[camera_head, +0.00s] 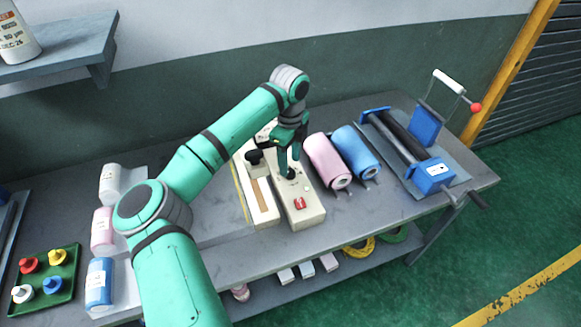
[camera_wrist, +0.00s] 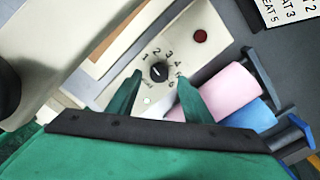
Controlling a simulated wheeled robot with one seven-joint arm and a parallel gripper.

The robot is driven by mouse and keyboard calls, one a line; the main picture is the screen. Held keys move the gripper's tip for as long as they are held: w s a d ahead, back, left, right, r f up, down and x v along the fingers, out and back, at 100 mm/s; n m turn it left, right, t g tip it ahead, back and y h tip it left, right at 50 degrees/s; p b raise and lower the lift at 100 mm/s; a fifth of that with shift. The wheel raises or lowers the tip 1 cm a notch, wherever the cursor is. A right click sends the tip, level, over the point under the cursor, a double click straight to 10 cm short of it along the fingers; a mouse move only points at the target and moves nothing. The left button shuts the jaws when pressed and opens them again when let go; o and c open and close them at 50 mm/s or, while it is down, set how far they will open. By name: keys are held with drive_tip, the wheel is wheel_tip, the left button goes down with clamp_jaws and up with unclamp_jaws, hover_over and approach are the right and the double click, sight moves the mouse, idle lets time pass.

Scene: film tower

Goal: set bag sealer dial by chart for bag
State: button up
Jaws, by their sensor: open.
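The cream bag sealer (camera_head: 305,214) stands on the bench with a red switch (camera_head: 299,203) on top. Its black dial (camera_wrist: 159,71) shows in the wrist view, ringed by printed numbers from 1 upward; I cannot clearly read its pointer. My gripper (camera_wrist: 157,84) is open, its two green fingers apart around the near side of the dial, holding nothing. In the head view my gripper (camera_head: 290,150) is above the sealer.
A pink roll (camera_head: 327,161) and a blue roll (camera_head: 356,153) lie right of the sealer. A blue-framed roller device (camera_head: 408,145) stands farther right. Bare bench (camera_head: 215,205) lies left of the sealer.

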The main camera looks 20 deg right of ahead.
sight(290, 171)
wheel_tip(290, 171, down, 3)
drive_tip(key=shift+a+r, duration=0.1)
drive_tip(key=shift+a, duration=0.05)
drive_tip(key=shift+s+f, duration=0.1)
drive_tip(key=shift+f, duration=0.15)
drive_tip(key=shift+d, duration=0.2)
drive_tip(key=c, duration=1.1)
drive_tip(key=shift+o, duration=0.2)
